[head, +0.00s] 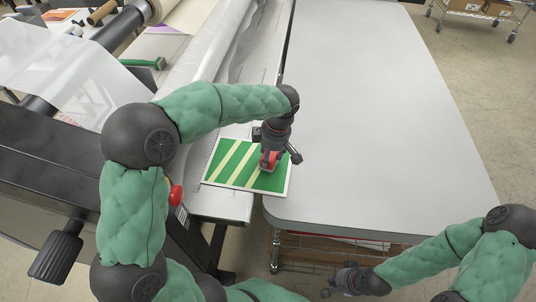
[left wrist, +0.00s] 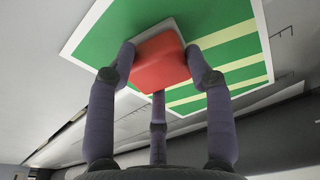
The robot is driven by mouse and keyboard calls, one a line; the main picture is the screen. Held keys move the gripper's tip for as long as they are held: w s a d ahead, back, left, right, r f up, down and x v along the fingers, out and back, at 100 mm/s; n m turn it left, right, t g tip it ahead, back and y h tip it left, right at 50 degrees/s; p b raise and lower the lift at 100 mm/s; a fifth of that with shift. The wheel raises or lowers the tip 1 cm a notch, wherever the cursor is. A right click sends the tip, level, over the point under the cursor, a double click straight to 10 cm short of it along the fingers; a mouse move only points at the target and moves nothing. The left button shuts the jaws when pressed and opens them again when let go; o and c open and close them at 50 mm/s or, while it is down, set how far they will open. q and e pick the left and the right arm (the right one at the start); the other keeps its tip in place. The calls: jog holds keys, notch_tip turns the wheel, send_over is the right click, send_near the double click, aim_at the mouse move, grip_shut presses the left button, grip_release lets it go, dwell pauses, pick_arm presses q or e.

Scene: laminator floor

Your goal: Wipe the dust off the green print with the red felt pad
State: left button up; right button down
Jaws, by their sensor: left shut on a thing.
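The green print (head: 240,168) has pale yellow diagonal stripes and a white border. It lies at the near end of the laminator's bed, beside the grey table. My left gripper (head: 268,160) points down over the right part of the print, shut on the red felt pad (head: 269,157). In the left wrist view the pad (left wrist: 160,60) sits between the fingers, against or very close to the print (left wrist: 215,45); contact is not certain. I cannot make out dust on the print. My right gripper (head: 338,284) is low at the bottom, away from the print; its fingers are too small to read.
The grey table (head: 370,110) to the right is bare. A red button (head: 176,195) is on the laminator left of the print. Clear film (head: 80,85) and rollers fill the upper left. A wire cart with boxes (head: 480,8) stands at the far right.

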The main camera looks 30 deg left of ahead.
pick_arm(q)
jog(key=shift+s+a+f+b, duration=0.15)
jog(key=shift+s+a, duration=0.1)
jog(key=shift+a, duration=0.45)
jog(key=shift+s+a+f+b, duration=0.15)
jog(key=shift+s+a, duration=0.1)
jog(key=shift+a, duration=0.4)
jog(key=shift+s+a, duration=0.1)
jog(key=shift+a, duration=0.25)
jog(key=shift+c, duration=0.4)
jog(key=shift+s+a+r+b, duration=0.1)
jog(key=shift+s+a, duration=0.25)
jog(key=shift+a, duration=1.15)
jog(key=shift+s+a+r+b, duration=0.15)
jog(key=shift+s+a, duration=0.2)
jog(key=shift+a, duration=1.1)
jog(key=shift+s+a+r+b, duration=0.1)
jog(key=shift+s+a, duration=0.25)
jog(key=shift+a, duration=1.15)
jog(key=shift+r+p, duration=2.1)
jog(key=shift+r, duration=1)
notch_tip(320, 180, up, 3)
jog(key=shift+f+p, duration=0.1)
jog(key=shift+p, duration=0.9)
